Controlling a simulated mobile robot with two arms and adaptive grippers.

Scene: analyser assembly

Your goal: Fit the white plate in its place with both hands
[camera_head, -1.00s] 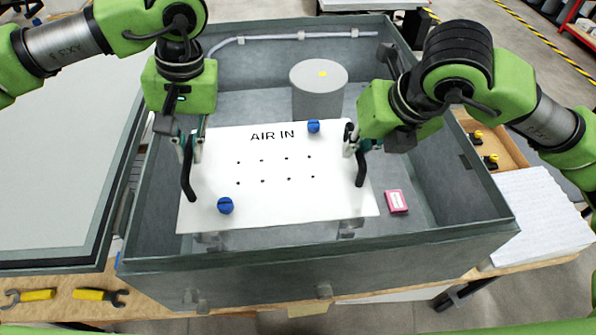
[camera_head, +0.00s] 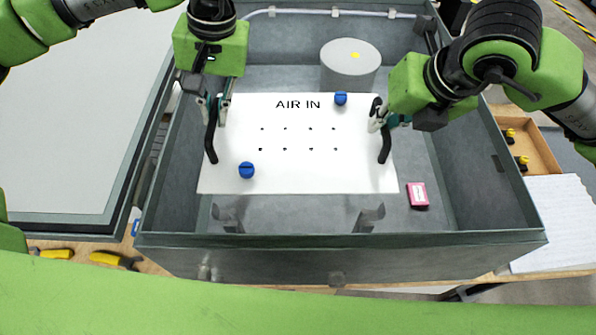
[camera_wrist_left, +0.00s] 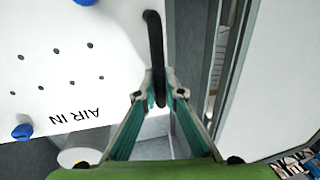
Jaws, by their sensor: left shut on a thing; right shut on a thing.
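The white plate (camera_head: 300,175) is marked AIR IN and has two blue knobs, small holes and a black handle on each side. In the head view it is held over the inside of the open grey box (camera_head: 390,240). My left gripper (camera_head: 215,112) is shut on the left black handle (camera_head: 211,143). The left wrist view shows the fingers (camera_wrist_left: 160,98) closed around that handle (camera_wrist_left: 154,40). My right gripper (camera_head: 382,116) is shut on the right black handle (camera_head: 386,145). Two brackets (camera_head: 228,215) (camera_head: 369,216) show at the box's front wall, below the plate's near edge.
A grey cylinder (camera_head: 350,68) stands in the box behind the plate. A pink block (camera_head: 418,194) lies on the box floor at right. The open lid (camera_head: 75,120) lies left. A wooden tray (camera_head: 528,150) and a white foam block (camera_head: 555,220) are at right.

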